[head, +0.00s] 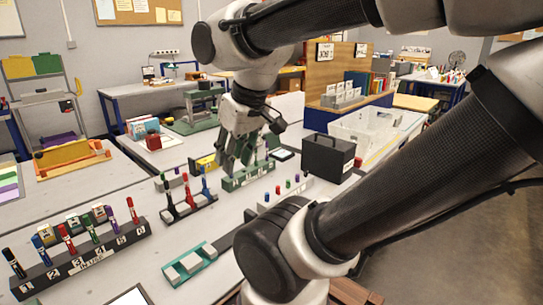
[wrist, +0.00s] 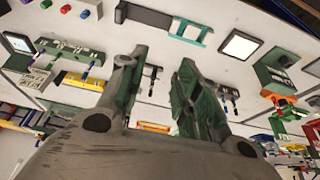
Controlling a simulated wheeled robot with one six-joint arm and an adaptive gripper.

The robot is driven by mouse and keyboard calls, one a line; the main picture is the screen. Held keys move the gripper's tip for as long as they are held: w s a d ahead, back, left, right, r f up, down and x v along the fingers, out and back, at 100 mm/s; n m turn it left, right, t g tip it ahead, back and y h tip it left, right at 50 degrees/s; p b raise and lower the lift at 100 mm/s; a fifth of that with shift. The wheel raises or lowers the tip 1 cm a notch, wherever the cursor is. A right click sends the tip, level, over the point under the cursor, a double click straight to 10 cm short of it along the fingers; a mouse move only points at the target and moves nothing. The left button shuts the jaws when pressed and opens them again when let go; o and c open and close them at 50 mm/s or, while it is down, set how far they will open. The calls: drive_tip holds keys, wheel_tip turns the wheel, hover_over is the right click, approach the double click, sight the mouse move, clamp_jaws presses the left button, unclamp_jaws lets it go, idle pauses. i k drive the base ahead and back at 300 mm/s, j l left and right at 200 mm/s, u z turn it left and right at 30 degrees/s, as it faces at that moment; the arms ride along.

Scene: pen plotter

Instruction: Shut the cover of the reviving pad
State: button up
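My gripper (head: 240,158) hangs fingers-down over the table, just above and behind a green rack (head: 250,177). In the wrist view my gripper (wrist: 160,62) has its two green-grey fingers apart, with nothing between them. A small flat dark-rimmed pad (head: 283,154) with a pale face lies right of the fingers in the head view. In the wrist view a green box-like piece with a dark top (wrist: 280,70) stands at the right, away from the fingers. I cannot tell which is the reviving pad, nor make out its cover.
A pen rack (head: 186,207) and a longer numbered pen rack (head: 82,262) stand to the left. A teal frame (head: 190,262) lies in front. A black box (head: 327,158) and a clear bin (head: 368,132) stand to the right. Bare table lies between the racks.

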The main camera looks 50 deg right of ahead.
sight(274, 141)
drive_tip(key=k+l, duration=0.1)
drive_tip(key=l, duration=2.4)
drive_tip(key=k+l, duration=0.15)
drive_tip(key=l, duration=1.1)
